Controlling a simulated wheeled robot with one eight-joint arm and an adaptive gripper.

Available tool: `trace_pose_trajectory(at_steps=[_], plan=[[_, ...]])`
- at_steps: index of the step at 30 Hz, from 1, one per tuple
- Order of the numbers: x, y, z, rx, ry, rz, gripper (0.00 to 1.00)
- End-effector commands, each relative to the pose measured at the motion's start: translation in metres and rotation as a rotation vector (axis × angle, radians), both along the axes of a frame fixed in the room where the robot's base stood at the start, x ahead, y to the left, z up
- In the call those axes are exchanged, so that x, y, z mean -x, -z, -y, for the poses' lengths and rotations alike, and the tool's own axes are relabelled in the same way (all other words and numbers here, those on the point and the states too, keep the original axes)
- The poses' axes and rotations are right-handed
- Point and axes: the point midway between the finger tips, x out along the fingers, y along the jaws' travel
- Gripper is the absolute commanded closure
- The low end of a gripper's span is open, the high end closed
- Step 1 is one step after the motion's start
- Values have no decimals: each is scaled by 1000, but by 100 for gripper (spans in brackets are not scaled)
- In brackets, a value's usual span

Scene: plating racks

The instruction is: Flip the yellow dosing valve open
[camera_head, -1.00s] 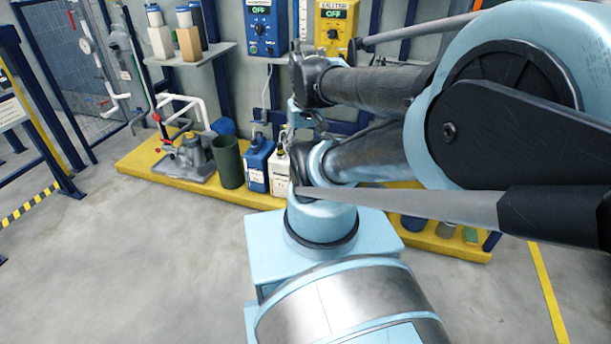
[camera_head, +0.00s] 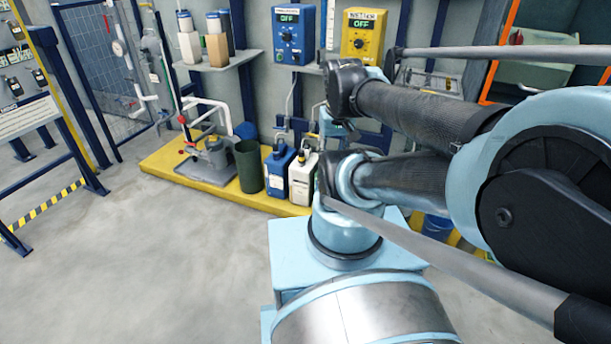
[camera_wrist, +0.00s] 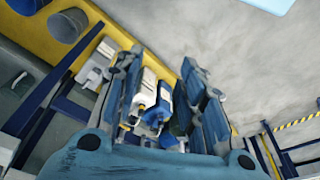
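I cannot make out a yellow dosing valve for certain in either view. A yellow control box (camera_head: 362,34) with a lit OFF display hangs on the back wall in the head view. My gripper (camera_wrist: 163,62) shows in the wrist view with its two blue fingers apart and nothing held between them. A white canister (camera_wrist: 147,90) and a blue canister (camera_wrist: 158,108) show beyond the gap, farther off. In the head view my gripper cannot be made out, and my arm covers much of the right side.
A blue control box (camera_head: 293,35) hangs left of the yellow one. Below, a yellow platform (camera_head: 165,160) carries a pump with white pipes (camera_head: 205,110), a dark green bin (camera_head: 249,166) and the canisters. A navy rack stands left. The grey floor (camera_head: 170,260) at front left is clear.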

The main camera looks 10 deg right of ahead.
Motion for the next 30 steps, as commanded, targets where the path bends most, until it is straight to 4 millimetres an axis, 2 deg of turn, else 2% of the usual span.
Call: trace_pose_trajectory(at_steps=[1,3,4,8,18,30], plan=[[0,-1,0,0,7,1,83],[-5,-4,1,-3,28,1,99],[-8,-6,1,-3,39,1,100],[-24,-18,4,-8,111,5,100],[-79,-45,9,-27,339,22,100],[-152,-63,16,-52,607,50,100]])
